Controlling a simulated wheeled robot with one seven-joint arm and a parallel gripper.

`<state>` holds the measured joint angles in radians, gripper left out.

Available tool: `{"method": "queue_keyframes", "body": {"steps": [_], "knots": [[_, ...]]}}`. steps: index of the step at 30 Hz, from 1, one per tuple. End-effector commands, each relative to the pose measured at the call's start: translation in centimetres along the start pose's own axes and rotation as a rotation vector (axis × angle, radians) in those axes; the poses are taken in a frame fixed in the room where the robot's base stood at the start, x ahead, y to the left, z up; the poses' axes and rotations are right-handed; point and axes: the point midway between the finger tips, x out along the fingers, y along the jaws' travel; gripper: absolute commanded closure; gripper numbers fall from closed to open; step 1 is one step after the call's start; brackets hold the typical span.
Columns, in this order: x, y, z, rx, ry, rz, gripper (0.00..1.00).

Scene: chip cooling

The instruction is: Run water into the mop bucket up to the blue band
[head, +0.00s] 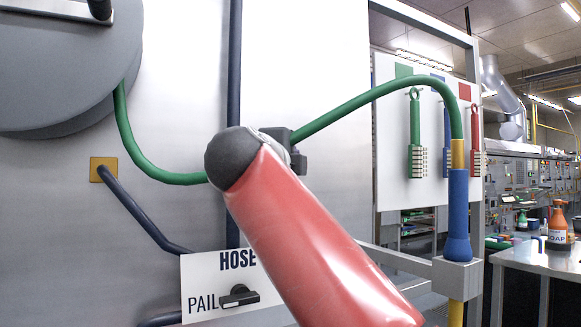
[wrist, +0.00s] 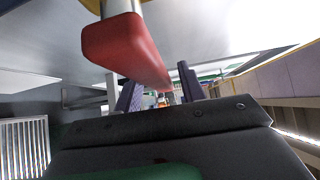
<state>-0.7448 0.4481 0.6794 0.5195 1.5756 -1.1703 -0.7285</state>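The valve lever (head: 240,297) is black and sits on a white plate (head: 200,292) marked HOSE and PAIL, low in the head view; my arm covers part of the plate. A green hose (head: 375,92) runs from a grey reel (head: 60,65), passes behind my arm and arches to a blue nozzle (head: 458,200) standing upright in a bracket. In the wrist view my gripper (wrist: 158,88) shows two dark fingers with a gap between them. A red rounded bar (wrist: 120,45) on a pale stem is close above; I cannot tell what it belongs to. No mop bucket or blue band is visible.
A board (head: 395,150) with green, blue and red hanging tools stands behind the hose. A bench (head: 535,255) with an orange soap bottle (head: 557,225) is at the far right. Dark pipes (head: 145,215) run along the wall panel. A metal rail crosses behind my arm.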

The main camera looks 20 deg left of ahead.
Motion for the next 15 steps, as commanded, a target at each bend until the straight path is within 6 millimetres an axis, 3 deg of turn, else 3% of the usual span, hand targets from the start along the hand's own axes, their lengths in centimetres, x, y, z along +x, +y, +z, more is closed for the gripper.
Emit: {"method": "queue_keyframes", "body": {"steps": [8,15], "knots": [[-0.5,-0.1,0.0,0.000,-0.001,-0.003,0.60],[-4.3,0.0,0.0,-0.001,-0.002,-0.004,0.60]]}}
